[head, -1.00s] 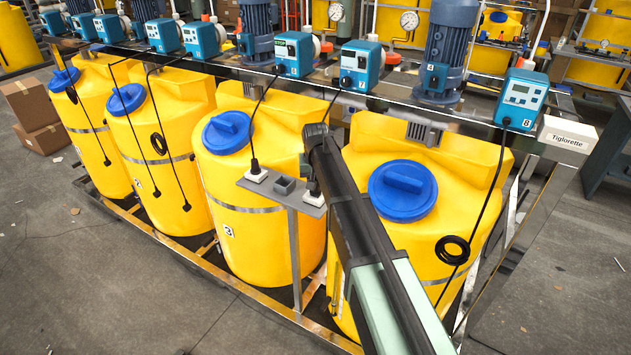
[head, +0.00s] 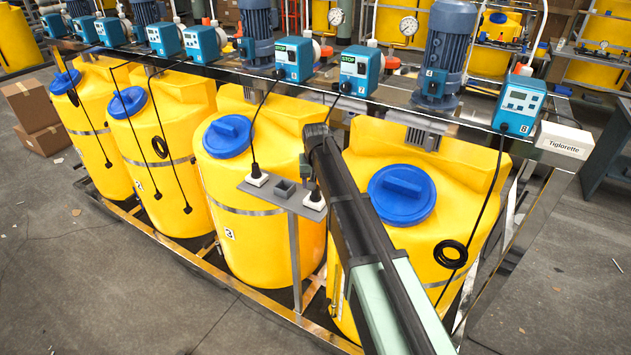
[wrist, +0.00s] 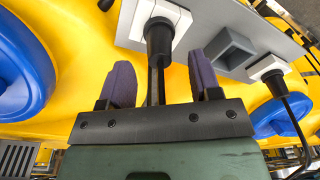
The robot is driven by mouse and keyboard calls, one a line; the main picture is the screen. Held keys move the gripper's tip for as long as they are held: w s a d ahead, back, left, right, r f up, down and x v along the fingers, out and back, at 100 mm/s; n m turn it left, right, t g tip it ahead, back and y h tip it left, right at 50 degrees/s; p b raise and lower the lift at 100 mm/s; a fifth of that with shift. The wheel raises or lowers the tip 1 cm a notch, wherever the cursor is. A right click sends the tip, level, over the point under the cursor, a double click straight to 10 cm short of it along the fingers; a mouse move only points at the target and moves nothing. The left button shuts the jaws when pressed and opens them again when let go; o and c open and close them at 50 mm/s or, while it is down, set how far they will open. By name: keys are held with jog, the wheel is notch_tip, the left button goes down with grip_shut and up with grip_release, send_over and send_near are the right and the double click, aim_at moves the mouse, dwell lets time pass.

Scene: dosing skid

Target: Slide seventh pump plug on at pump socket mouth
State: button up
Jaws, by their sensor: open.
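The seventh pump (head: 359,68) is a blue box labelled 7 with a green STOP display. Its black plug (wrist: 159,42) stands in the white pump socket (wrist: 166,14) in the wrist view, its body against the socket face. In the head view this socket (head: 314,201) is at the right end of the grey bracket plate, with the plug partly hidden by my arm. My gripper (wrist: 162,64) is open. Its two purple fingers stand apart on either side of the plug's cable, just behind the plug, with gaps on both sides. My fingertips are hidden in the head view.
A second socket (head: 256,179) on the plate holds another black plug. A square grey holder (head: 284,187) lies between the sockets. Yellow tanks with blue lids (head: 402,194) crowd close behind. Other plugs (head: 187,208) hang on cables at left. Floor in front is open.

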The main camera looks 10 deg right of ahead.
aim_at(316, 191)
notch_tip(316, 191, up, 8)
jog(key=p, duration=0.6)
jog(key=shift+s, duration=0.45)
jog(key=shift+s+r, duration=0.1)
jog(key=s+f+b, duration=0.3)
jog(key=s, duration=0.7)
jog(key=s+f+n+g+b, duration=0.1)
jog(key=s+f+b, duration=0.2)
jog(key=s, duration=0.7)
jog(key=s+f+b, duration=0.4)
jog(key=s, duration=0.6)
jog(key=shift+f+n, duration=0.3)
